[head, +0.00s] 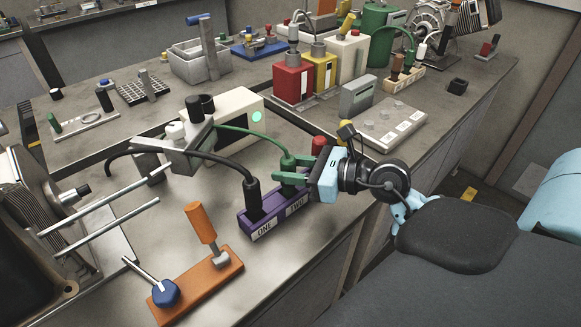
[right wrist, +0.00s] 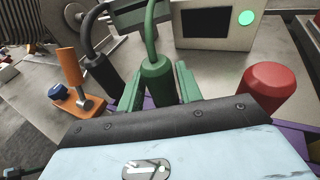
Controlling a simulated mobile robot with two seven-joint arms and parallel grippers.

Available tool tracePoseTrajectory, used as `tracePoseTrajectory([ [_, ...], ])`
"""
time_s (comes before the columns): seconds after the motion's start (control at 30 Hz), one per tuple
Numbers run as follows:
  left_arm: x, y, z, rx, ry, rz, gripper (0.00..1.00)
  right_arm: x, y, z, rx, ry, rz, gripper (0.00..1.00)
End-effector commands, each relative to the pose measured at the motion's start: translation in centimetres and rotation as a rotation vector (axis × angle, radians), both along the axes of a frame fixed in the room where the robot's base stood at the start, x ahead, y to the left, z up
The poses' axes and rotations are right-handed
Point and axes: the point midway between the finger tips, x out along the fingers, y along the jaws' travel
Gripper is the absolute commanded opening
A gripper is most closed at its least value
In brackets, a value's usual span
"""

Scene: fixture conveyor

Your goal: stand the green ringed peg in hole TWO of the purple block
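The purple block (head: 247,228) sits on the metal bench, with labels ONE and TWO on its near side. The green ringed peg (head: 288,166), with a green cable from its top, stands upright over the TWO end. Its lower end is hidden by my finger and the block, so I cannot tell how deep it sits. My right gripper (head: 290,173) has its green fingers closed on either side of the peg. The right wrist view shows the peg (right wrist: 158,82) between both fingers. A black plug (head: 253,196) with a black cable stands at ONE. My left gripper is out of view.
A red knob (head: 319,144) is close beyond my right gripper. An orange base (head: 200,287) with an orange handle and blue knob is in front of the block. A cream box (head: 235,110) with a green light stands behind. Bare bench lies left of the block.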

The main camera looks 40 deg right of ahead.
Motion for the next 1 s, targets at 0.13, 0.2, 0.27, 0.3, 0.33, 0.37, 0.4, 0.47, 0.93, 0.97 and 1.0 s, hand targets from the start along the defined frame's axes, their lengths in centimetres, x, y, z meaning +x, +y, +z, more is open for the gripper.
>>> tracePoseTrajectory([
  [0.13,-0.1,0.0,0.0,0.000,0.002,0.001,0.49,0.0,0.0,0.0,0.000,0.000,0.000,0.43],
  [0.2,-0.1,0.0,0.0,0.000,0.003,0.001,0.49,0.0,0.0,0.0,0.000,0.000,0.000,0.52],
  [0.27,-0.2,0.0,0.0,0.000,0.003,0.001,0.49,0.0,0.0,0.0,0.000,0.000,0.000,0.60],
  [0.3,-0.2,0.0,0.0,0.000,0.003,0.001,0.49,0.0,0.0,0.0,0.000,0.000,0.000,0.61],
  [0.33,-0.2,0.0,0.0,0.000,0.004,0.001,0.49,0.0,0.0,0.0,0.000,0.000,0.000,0.61],
  [0.37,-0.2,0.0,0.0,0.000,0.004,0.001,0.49,0.0,0.0,0.0,0.000,0.000,0.000,0.61],
  [0.4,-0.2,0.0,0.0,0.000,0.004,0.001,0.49,0.0,0.0,0.0,0.000,0.000,0.000,0.61],
  [0.47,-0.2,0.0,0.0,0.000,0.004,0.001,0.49,0.0,0.0,0.0,0.000,0.000,0.000,0.61],
  [0.93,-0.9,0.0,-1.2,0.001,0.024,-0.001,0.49,-4.2,-2.5,0.6,-0.003,0.004,-0.001,0.61],
  [0.97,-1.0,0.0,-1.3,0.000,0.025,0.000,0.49,-4.6,-2.7,0.7,-0.004,0.005,-0.001,0.61],
  [1.0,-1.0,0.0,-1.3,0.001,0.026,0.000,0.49,-5.0,-2.9,0.8,-0.002,0.005,0.000,0.61],
])
